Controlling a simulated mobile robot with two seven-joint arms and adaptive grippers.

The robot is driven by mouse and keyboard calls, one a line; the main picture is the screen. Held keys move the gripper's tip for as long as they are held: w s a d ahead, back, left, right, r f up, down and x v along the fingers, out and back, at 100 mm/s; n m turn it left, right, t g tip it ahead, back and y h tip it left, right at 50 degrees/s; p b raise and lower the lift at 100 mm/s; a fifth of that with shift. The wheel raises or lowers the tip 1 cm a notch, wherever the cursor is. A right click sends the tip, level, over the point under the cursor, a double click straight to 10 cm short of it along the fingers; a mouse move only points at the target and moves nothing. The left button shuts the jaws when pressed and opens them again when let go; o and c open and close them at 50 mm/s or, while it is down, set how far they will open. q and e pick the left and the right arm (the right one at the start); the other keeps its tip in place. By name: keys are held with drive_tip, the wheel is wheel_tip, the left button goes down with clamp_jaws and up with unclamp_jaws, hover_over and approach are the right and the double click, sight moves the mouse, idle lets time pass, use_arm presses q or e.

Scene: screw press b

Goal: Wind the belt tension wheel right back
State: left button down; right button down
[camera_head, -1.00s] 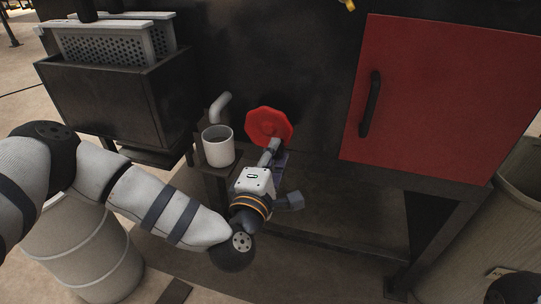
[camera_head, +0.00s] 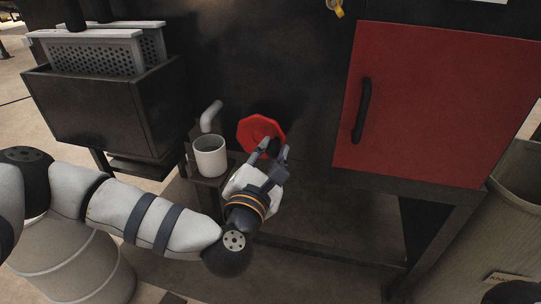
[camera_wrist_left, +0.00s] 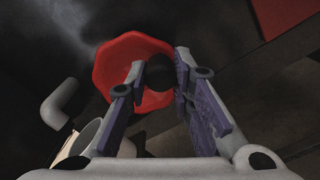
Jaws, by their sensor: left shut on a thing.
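The red wheel (camera_head: 254,129) is mounted on the front of the dark machine, with an angular, many-sided rim. It also shows in the left wrist view (camera_wrist_left: 112,66), partly behind my fingers. A dark round knob (camera_wrist_left: 160,72) stands out from the wheel's right side. My left gripper (camera_head: 270,150) reaches up to the wheel from below. Its two fingers lie on either side of the knob and are shut on it. In the head view the fingers mostly hide the knob. My right gripper is not in view.
A pale cup (camera_head: 210,158) stands on a small ledge under a bent grey pipe (camera_head: 211,116), close left of my gripper. A red door (camera_head: 435,110) with a dark handle (camera_head: 362,110) is to the right. A drum (camera_head: 75,268) stands lower left, a bin (camera_head: 510,205) at right.

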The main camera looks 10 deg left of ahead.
use_arm(q)
drive_tip(key=shift+r+n, duration=0.15)
drive_tip(key=shift+n, duration=0.25)
drive_tip(key=c, duration=1.4)
unclamp_jaws()
drive_tip(key=s, duration=1.2)
drive_tip(key=shift+a, duration=0.2)
